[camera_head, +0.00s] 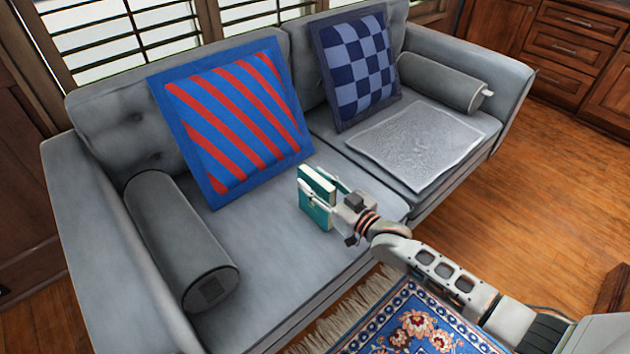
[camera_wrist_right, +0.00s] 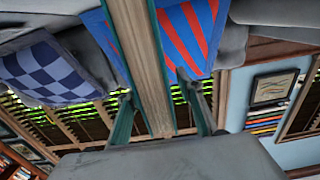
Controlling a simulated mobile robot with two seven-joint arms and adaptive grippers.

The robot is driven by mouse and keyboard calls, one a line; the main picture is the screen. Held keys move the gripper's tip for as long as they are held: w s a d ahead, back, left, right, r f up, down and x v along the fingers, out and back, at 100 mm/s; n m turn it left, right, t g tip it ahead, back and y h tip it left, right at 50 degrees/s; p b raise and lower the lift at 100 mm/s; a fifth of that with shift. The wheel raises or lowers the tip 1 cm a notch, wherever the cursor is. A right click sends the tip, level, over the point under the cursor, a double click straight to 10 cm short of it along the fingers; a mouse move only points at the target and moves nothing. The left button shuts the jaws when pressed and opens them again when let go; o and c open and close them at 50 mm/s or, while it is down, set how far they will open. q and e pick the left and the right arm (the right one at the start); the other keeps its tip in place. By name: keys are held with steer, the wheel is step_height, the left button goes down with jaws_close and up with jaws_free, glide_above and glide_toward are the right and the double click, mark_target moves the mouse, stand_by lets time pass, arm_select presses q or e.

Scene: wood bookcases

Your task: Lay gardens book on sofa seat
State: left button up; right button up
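The book (camera_head: 316,189), teal with pale page edges, is held upright in my right gripper (camera_head: 332,193) above the front of the left seat of the grey sofa (camera_head: 275,247). Its title cannot be read. In the right wrist view the book (camera_wrist_right: 142,60) runs between the two fingers (camera_wrist_right: 163,115), which press on its covers. I cannot tell whether its lower edge touches the seat. My left gripper is not in view.
A striped red and blue pillow (camera_head: 236,122) and a checkered pillow (camera_head: 358,68) lean on the backrest. Grey bolsters lie at the left (camera_head: 180,240) and right (camera_head: 443,80) ends. A grey flat cushion (camera_head: 415,143) covers part of the right seat. The left seat is mostly clear.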

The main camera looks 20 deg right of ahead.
mark_target(333, 194)
steer(key=shift+r, duration=0.25)
steer(key=shift+s+d, duration=0.1)
steer(key=shift+s, duration=0.1)
steer(key=p+v, duration=0.2)
steer(key=v, duration=0.8)
steer(key=shift+r+p, duration=0.1)
steer(key=shift+p, duration=0.2)
steer(key=shift+s, duration=0.35)
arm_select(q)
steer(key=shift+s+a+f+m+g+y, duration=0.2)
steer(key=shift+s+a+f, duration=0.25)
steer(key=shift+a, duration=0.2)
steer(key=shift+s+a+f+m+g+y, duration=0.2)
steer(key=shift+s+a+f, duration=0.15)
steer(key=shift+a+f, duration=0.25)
arm_select(e)
steer(key=shift+s+d, duration=0.2)
steer(key=shift+s, duration=0.25)
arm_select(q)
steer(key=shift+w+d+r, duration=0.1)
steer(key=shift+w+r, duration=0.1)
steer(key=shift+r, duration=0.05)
